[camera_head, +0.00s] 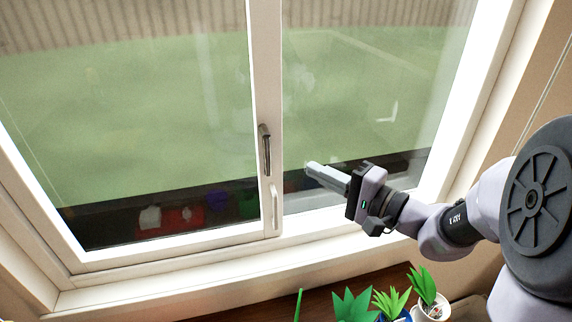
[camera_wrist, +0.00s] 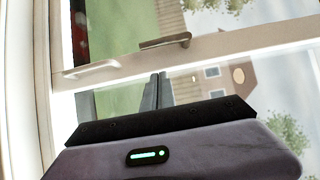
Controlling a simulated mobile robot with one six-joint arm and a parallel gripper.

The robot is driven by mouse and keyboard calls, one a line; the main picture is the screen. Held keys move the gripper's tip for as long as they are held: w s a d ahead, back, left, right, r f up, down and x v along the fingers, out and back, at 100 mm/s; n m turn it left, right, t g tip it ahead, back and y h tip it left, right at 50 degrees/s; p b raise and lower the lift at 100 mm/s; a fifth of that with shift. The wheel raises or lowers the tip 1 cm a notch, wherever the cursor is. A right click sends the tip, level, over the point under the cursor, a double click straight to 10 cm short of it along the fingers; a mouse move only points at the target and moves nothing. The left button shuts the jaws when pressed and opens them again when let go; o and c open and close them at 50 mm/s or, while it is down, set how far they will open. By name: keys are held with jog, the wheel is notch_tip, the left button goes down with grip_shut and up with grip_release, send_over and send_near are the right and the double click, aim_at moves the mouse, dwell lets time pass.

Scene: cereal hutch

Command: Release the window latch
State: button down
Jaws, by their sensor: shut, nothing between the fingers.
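The window (camera_head: 150,110) has two glass panes parted by a white upright frame bar (camera_head: 263,70). A dark metal latch handle (camera_head: 265,149) sits on this bar, and a white handle (camera_head: 275,206) is below it. In the wrist view the dark latch (camera_wrist: 166,42) and the white handle (camera_wrist: 92,70) lie along the pale bar above my fingers. My gripper (camera_head: 312,168) is shut and empty, to the right of the bar and in front of the right pane. It also shows in the wrist view (camera_wrist: 160,78). It appears apart from both handles.
Several green potted plants (camera_head: 391,301) stand on a brown wooden surface (camera_head: 322,296) below the window, under my arm. The white sill (camera_head: 180,287) is clear. The right window frame (camera_head: 478,90) rises beyond my arm.

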jog(key=w+a, duration=0.2)
jog(key=a, duration=0.4)
jog(key=shift+w+a, duration=0.3)
jog(key=shift+w, duration=0.05)
